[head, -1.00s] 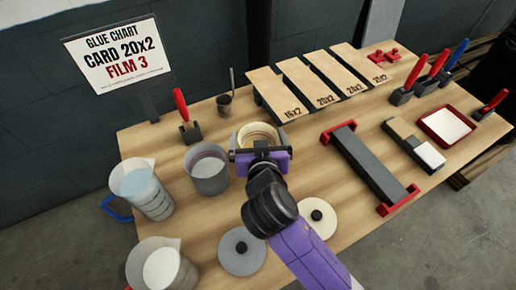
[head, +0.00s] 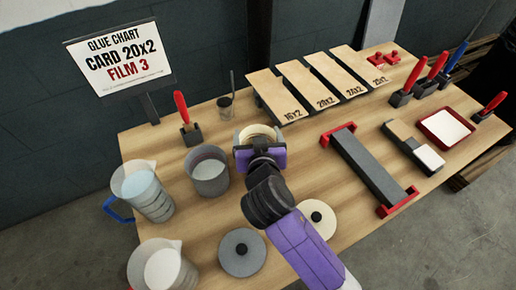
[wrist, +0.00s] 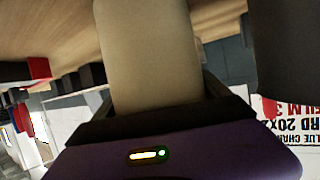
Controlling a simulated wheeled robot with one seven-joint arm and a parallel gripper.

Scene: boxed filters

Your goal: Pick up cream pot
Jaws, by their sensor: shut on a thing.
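The cream pot (head: 259,131) stands near the back middle of the table, between the grey pot and the labelled boards. My gripper (head: 259,147) is at its near side and hides most of its front in the head view. In the wrist view the cream pot's pale wall (wrist: 150,50) fills the space between the dark fingers. The gripper is shut on it. I cannot tell whether the pot's base is touching the table.
A grey pot (head: 209,173) stands close on the left. Clear jugs (head: 143,190) are further left. Grey (head: 242,253) and cream (head: 317,219) lids lie in front, beside my arm. Labelled boards (head: 309,87) are behind right; a black bar with red ends (head: 368,168) lies right.

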